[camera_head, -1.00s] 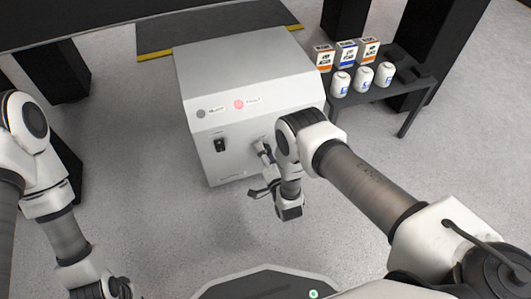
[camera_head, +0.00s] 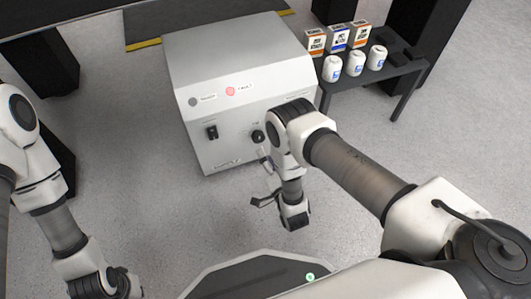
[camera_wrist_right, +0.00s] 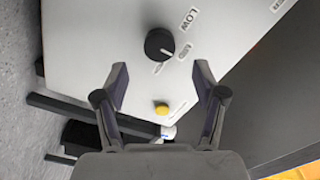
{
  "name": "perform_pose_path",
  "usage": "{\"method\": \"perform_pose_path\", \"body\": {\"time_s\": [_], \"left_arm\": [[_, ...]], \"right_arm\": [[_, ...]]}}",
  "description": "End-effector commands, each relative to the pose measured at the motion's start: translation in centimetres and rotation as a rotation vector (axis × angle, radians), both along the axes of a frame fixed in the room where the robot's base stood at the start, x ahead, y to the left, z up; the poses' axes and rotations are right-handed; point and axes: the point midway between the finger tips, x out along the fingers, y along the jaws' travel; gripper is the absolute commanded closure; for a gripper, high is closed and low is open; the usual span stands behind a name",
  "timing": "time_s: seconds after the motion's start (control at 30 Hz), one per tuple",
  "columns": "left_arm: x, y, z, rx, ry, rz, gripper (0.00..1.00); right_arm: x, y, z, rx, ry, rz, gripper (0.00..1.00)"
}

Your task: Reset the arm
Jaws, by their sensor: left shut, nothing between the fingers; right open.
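The grey instrument box (camera_head: 235,60) stands on the floor in the middle of the head view. Its sloped front has a red lit lamp (camera_head: 230,91) and a dull grey lamp (camera_head: 193,102). Below are a black rocker switch (camera_head: 212,132) and a black round knob (camera_head: 257,136). The right wrist view shows the knob (camera_wrist_right: 159,44) beside the word LOW, and a yellow button (camera_wrist_right: 161,108) seen between my fingers. My right gripper (camera_wrist_right: 160,82) is open and empty, in front of the panel and apart from it. My left arm's wrist is at the lower left; its fingers do not show.
A dark side table (camera_head: 385,75) right of the box holds several cartons and white jars (camera_head: 355,63). Black posts (camera_head: 55,70) stand at the back. A dark mat with a yellow edge (camera_head: 143,44) lies behind the box. The floor in front is clear.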

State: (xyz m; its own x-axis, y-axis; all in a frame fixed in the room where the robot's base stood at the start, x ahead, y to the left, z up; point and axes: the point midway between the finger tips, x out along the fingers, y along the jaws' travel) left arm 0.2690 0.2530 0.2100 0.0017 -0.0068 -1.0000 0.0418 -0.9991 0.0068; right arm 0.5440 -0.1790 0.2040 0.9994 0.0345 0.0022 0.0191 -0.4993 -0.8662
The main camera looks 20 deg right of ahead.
Motion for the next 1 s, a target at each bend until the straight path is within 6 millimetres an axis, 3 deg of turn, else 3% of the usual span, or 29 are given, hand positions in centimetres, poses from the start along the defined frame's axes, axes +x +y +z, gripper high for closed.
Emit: {"method": "perform_pose_path", "body": {"time_s": [0.37, 0.47, 0.57, 0.67, 0.77, 0.87, 1.0], "left_arm": [[0.0, 0.0, 0.2, 0.0, 0.0, 0.0, 1.0], [0.0, 0.0, 0.9, 0.0, 0.0, 0.0, 1.0], [0.0, 0.0, 2.0, 0.0, 0.001, 0.0, 1.0], [0.0, 0.0, 4.0, 0.0, 0.001, 0.0, 1.0], [0.0, 0.0, 5.2, 0.0, 0.001, -0.001, 1.0], [0.0, 0.0, 6.0, 0.0, 0.001, -0.002, 1.0], [-0.1, 0.0, 6.3, 0.0, 0.002, -0.002, 1.0]], "right_arm": [[0.4, 0.0, 0.7, 0.0, -0.009, 0.0, 0.3], [2.0, -0.5, 3.0, -0.002, -0.044, -0.008, 0.3], [3.9, -1.9, 7.0, -0.01, -0.084, -0.029, 0.3], [4.6, -4.7, 11.8, -0.039, -0.011, -0.063, 0.3], [2.2, -7.0, 11.8, -0.167, 0.261, -0.069, 0.3], [-3.0, -8.2, 10.3, -0.324, 0.577, -0.008, 0.3], [-11.7, -8.4, 8.2, -0.499, 0.941, 0.166, 0.3]]}}
